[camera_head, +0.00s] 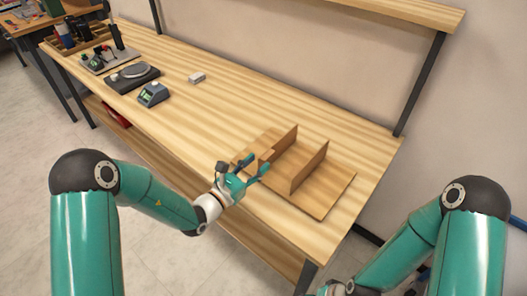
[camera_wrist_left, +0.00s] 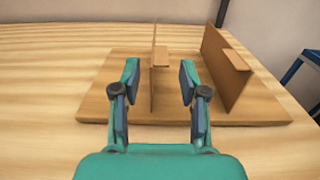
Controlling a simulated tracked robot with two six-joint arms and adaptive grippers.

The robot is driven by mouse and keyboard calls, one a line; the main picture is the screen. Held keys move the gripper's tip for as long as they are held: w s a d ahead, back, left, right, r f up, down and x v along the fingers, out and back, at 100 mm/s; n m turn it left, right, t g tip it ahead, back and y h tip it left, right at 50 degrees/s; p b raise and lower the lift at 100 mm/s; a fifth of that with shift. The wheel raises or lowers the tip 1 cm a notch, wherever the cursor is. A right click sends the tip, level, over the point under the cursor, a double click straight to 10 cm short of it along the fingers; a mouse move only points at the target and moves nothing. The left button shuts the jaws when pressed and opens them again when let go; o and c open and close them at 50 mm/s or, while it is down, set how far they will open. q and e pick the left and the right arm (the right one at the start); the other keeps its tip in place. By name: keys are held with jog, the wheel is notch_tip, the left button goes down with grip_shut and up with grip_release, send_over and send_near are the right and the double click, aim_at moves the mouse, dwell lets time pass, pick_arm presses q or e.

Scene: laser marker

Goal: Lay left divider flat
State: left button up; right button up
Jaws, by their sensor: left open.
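The left divider (camera_head: 284,144) is a thin brown upright panel on a flat brown board (camera_head: 328,198) at the near right of the workbench. In the left wrist view the left divider (camera_wrist_left: 154,85) stands nearly edge-on, between my left fingers. A right divider (camera_head: 310,168) also stands upright on the board, and it shows with a small flap in the left wrist view (camera_wrist_left: 226,65). My left gripper (camera_head: 252,168) is open at the board's left side. Its fingers (camera_wrist_left: 157,82) are on either side of the left divider; I cannot tell whether they touch it.
My right arm's end is cut off at the bottom edge.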

aim_at(262, 160)
pick_arm(q)
jog(key=shift+p+x, duration=0.35)
jog(key=shift+x, duration=2.45)
